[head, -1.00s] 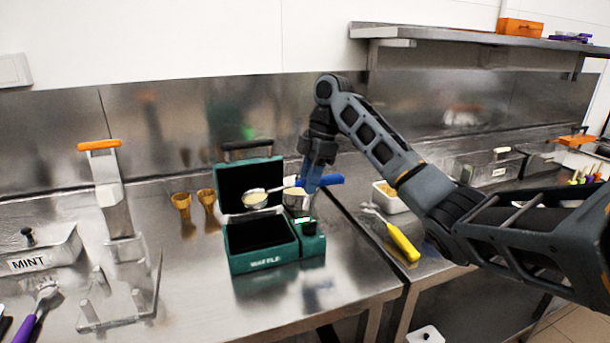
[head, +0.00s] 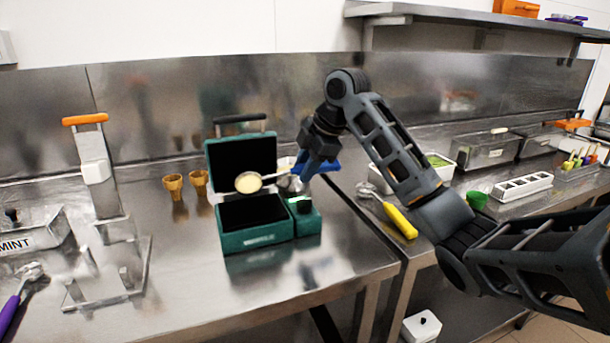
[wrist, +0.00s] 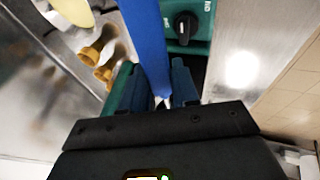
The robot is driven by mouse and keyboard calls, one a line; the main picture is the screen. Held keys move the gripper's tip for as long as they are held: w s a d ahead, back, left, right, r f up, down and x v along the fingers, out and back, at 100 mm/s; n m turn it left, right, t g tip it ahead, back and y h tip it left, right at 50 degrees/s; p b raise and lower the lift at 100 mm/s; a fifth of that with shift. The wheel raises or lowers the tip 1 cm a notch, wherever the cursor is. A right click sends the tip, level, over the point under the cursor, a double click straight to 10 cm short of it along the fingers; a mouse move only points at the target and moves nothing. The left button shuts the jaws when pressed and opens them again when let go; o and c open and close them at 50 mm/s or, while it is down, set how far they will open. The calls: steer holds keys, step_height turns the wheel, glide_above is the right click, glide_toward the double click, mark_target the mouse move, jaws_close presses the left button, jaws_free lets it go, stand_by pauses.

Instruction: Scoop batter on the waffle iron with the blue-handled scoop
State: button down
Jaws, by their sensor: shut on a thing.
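The green waffle iron (head: 258,238) stands open on the steel counter, its lid raised at the back. My gripper (head: 316,165) is shut on the blue handle of the scoop (head: 249,182), just right of the iron. The scoop's bowl holds pale batter and hangs over the iron's opening, in front of the lid. In the wrist view the blue handle (wrist: 147,40) runs between the jaws, and the iron's black knob (wrist: 184,27) shows beside it. A metal container (head: 291,184) sits behind the gripper, partly hidden; its contents cannot be told.
Two golden cones (head: 199,179) stand left of the iron. A metal stand with an orange handle (head: 85,119) is farther left. A yellow-handled scoop (head: 400,222) lies at right. The counter in front of the iron is clear.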

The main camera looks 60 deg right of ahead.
steer(key=shift+s+a+f+n+t+h+b, duration=0.1)
steer(key=shift+s+f+t+h+b, duration=0.3)
steer(key=shift+b, duration=0.95)
steer(key=shift+w+a+r+n+t+h+b, duration=0.1)
steer(key=shift+w+t+h+b, duration=0.1)
steer(key=shift+t+b, duration=0.9)
steer(key=shift+s+a+f+n+t+h+b, duration=0.1)
steer(key=shift+s+f+t+h+b, duration=0.15)
steer(key=shift+b, duration=1.4)
steer(key=b, duration=0.2)
steer(key=t+h+b, duration=0.1)
steer(key=b, duration=0.1)
steer(key=shift+s+f+t, duration=0.1)
steer(key=shift+f+t, duration=0.1)
steer(key=shift+t, duration=0.05)
steer(key=t+b, duration=0.1)
steer(key=b, duration=0.3)
steer(key=n+t+h+b, duration=0.1)
steer(key=t+b, duration=0.1)
steer(key=b, duration=0.2)
steer(key=f+t+h+b, duration=0.1)
steer(key=b, duration=0.4)
steer(key=shift+s+a+f, duration=0.1)
steer(key=shift+s+a, duration=0.15)
steer(key=shift+s, duration=0.05)
steer(key=shift+t+h+b, duration=0.25)
steer(key=shift+t+b, duration=0.35)
steer(key=shift+b, duration=0.05)
steer(key=shift+s+r, duration=0.15)
steer(key=shift+r, duration=0.1)
